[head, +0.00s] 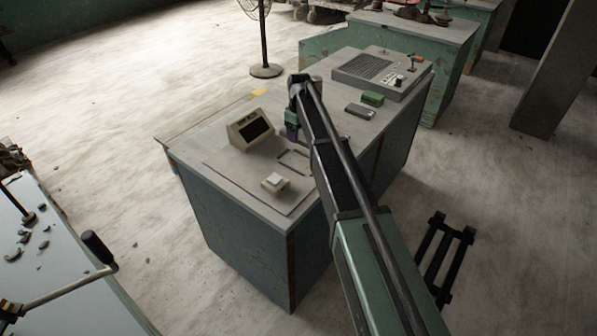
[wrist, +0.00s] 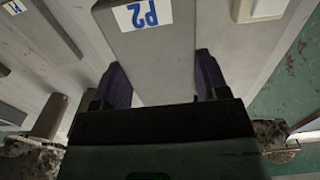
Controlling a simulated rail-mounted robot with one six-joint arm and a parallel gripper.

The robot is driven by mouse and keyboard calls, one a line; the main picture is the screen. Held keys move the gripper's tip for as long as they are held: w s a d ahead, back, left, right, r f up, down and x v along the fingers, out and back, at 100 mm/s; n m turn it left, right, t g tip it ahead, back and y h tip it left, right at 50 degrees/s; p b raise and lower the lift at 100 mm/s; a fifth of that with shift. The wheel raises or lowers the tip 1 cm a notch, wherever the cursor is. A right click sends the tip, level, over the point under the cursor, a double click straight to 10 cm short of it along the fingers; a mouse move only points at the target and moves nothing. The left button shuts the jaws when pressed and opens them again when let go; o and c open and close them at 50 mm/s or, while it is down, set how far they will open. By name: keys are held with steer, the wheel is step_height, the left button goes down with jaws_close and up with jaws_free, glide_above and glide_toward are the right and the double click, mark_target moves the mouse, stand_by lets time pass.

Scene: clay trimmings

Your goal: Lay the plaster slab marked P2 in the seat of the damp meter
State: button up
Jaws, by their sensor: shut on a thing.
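My gripper (head: 292,134) is over the grey desk, near its middle. In the wrist view my gripper (wrist: 160,88) has its two dark purple finger pads on either side of a grey plaster slab marked P2 (wrist: 160,65), shut on it. The blue P2 label is at the slab's far end, upside down in the picture. In the head view the slab cannot be made out. A cream box with a dark screen (head: 252,131), which looks like the damp meter, stands left of my gripper. A rectangular outline (head: 294,160), perhaps its seat, lies just below my gripper in the picture.
A small cream block with a pale top (head: 275,183) sits nearer the desk's front edge. A green block (head: 372,98), a dark grey piece (head: 360,111) and a control panel (head: 380,72) lie beyond my arm.

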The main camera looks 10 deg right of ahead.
mark_target(299, 162)
step_height(299, 162, down, 11)
steer(key=b, duration=0.8)
steer(key=shift+a+f+b, duration=0.1)
steer(key=shift+f+b, duration=0.05)
steer(key=shift+b, duration=0.15)
steer(key=shift+r, duration=0.25)
steer(key=shift+f, duration=0.1)
steer(key=o, duration=1)
step_height(299, 162, up, 13)
steer(key=p, duration=1.2)
steer(key=shift+f+p, duration=0.2)
steer(key=shift+p, duration=0.2)
steer(key=shift+s+f, duration=0.15)
steer(key=shift+s, duration=0.1)
steer(key=s+m, duration=0.2)
steer(key=s, duration=1)
steer(key=s+m, duration=0.3)
steer(key=s, duration=0.9)
steer(key=s+m, duration=0.3)
steer(key=s, duration=0.9)
steer(key=shift+s, duration=0.3)
